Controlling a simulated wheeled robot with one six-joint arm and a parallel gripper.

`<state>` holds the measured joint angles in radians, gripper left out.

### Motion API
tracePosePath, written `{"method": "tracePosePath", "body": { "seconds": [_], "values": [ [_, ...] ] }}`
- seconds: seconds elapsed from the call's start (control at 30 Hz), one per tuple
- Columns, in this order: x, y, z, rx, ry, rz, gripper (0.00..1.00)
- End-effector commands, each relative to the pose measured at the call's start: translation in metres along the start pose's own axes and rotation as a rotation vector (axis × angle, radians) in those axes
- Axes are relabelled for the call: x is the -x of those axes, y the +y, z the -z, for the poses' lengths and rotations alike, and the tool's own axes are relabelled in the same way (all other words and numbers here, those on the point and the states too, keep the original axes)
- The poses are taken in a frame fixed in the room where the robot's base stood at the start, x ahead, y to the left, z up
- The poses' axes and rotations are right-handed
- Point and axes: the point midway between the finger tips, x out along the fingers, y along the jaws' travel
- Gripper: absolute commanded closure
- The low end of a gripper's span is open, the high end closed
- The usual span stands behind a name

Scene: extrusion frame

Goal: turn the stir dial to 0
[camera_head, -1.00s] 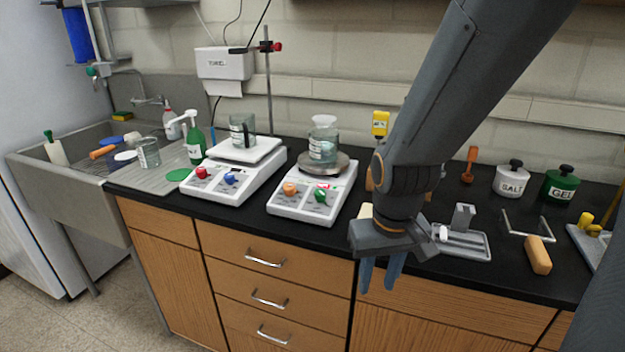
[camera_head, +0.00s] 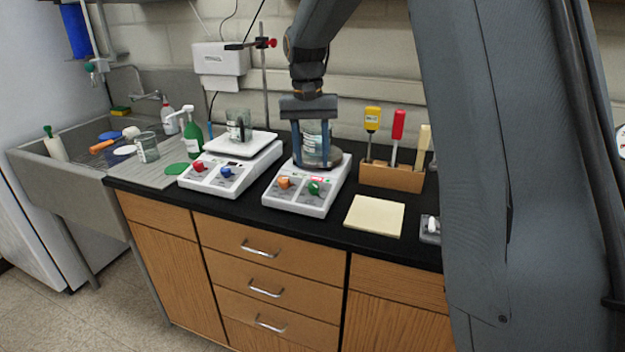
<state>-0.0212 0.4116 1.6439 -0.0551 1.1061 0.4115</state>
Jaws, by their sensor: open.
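The right hotplate (camera_head: 306,192) is a white device on the bench with an orange dial (camera_head: 284,183) and a green dial (camera_head: 314,188) on its front panel. I cannot read the dial labels or settings, so I cannot tell which is the stir dial. A glass vessel (camera_head: 316,147) stands on its round plate. My gripper (camera_head: 312,160) points down over the back of this hotplate, above and behind the dials, with its open fingers in front of or beside the vessel. It touches neither dial. I cannot tell whether it touches the vessel, which it partly hides.
A second white device (camera_head: 228,172) with red and blue dials carries a beaker (camera_head: 238,125) to the left. A wooden rack (camera_head: 391,176) with several upright tools stands to the right, behind a cream pad (camera_head: 374,215). My arm hides the bench's right side.

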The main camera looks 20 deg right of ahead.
Motion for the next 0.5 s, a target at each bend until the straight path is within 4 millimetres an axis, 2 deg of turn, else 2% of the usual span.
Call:
{"method": "tracePosePath", "body": {
  "seconds": [0.17,0.5],
  "values": [
    [-0.008,-0.002,0.004,-0.009,-0.005,-0.004,0.59],
    [-0.058,-0.001,0.003,-0.007,-0.004,-0.004,0.59]
  ]
}}
